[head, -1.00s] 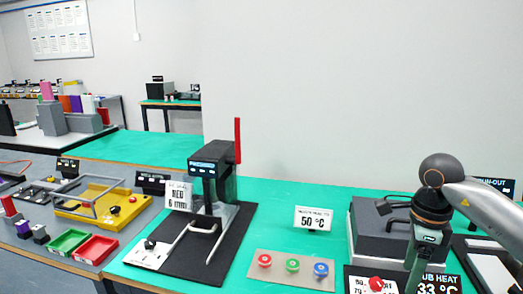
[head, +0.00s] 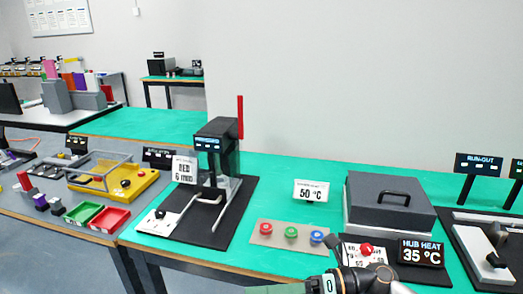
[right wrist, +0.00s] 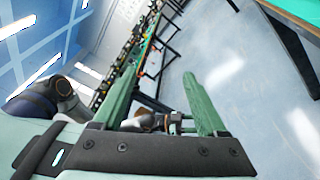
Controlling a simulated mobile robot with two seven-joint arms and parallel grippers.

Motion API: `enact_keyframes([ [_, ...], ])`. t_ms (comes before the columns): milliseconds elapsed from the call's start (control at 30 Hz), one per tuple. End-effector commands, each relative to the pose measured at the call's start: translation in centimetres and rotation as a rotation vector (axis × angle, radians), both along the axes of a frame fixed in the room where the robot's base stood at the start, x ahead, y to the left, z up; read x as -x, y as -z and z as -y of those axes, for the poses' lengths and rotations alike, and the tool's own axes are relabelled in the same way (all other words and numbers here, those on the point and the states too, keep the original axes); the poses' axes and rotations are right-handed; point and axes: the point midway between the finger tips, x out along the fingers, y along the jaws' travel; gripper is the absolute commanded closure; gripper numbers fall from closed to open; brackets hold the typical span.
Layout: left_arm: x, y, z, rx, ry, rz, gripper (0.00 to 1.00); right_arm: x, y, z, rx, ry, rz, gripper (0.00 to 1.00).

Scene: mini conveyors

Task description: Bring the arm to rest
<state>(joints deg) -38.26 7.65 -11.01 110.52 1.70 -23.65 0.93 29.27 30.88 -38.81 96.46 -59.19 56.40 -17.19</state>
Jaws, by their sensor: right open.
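My right gripper (right wrist: 160,76) is open and empty in the right wrist view, its two green fingers spread apart over the floor. In the head view a part of my arm shows at the bottom edge, below the hub heat display (head: 421,252); the gripper's fingers cannot be made out there.
The grey lidded box (head: 390,203) stands at the right beside a 50 °C sign (head: 311,191). A panel with three coloured knobs (head: 291,235) lies left of it. The black press (head: 217,155) stands further left. In the right wrist view a table edge (right wrist: 290,12) is at the upper right.

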Motion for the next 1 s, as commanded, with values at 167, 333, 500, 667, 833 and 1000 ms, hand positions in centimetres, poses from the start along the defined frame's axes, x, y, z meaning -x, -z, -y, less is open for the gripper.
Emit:
enact_keyframes([
  [167, 0.4, -0.8, -0.2, -0.002, -0.003, -0.009, 0.5, -1.7, -1.5, 0.3, -0.369, 0.283, -0.42, 0.25],
  [333, 0.5, -1.5, -0.2, -0.003, -0.004, -0.008, 0.5, -3.8, 1.9, 4.4, -0.65, 0.596, -0.867, 0.25],
  [500, 0.4, -2.4, -0.3, -0.002, -0.006, -0.003, 0.5, -2.5, 10.2, 9.9, -0.866, 0.939, -1.351, 0.25],
  [667, 0.4, -3.1, -0.3, -0.002, -0.006, -0.001, 0.5, 3.4, 19.1, 14.1, -1.003, 1.257, -1.783, 0.25],
  [833, 0.4, -3.4, -0.3, -0.003, -0.008, -0.002, 0.5, 9.9, 24.5, 16.0, -1.068, 1.477, -2.076, 0.25],
  [1000, 0.5, -3.4, -0.4, -0.003, -0.008, -0.004, 0.5, 12.9, 26.4, 16.5, -1.086, 1.564, -2.192, 0.25],
])
